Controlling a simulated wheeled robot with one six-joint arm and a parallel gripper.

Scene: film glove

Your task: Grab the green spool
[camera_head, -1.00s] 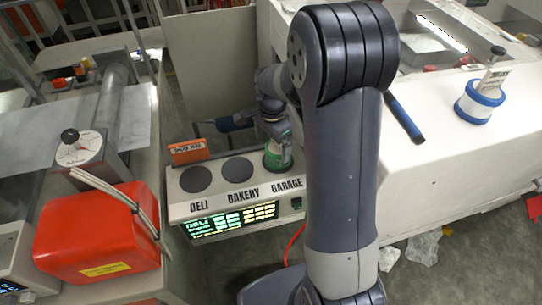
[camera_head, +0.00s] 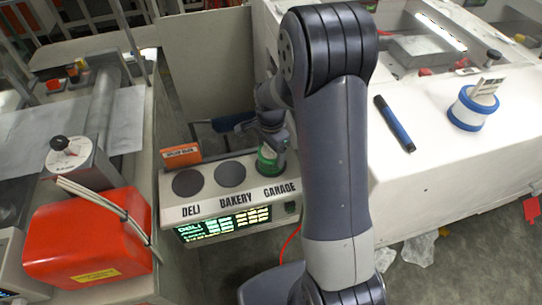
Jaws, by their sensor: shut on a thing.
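The green spool (camera_head: 268,164) stands upright at the right end of the labelled panel (camera_head: 225,198), above the word GARAGE. My gripper (camera_head: 271,146) is over the spool's upper part and shut on it. The fingers are small and partly hidden by my own arm. I cannot tell whether the spool's base still touches the panel.
Two bare dark round pads (camera_head: 187,182) lie left of the spool. An orange box (camera_head: 181,155) stands behind them. A blue-and-white spool (camera_head: 473,107) and a blue marker (camera_head: 394,123) are on the white counter (camera_head: 440,165) at right. A red bin (camera_head: 85,240) is at left.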

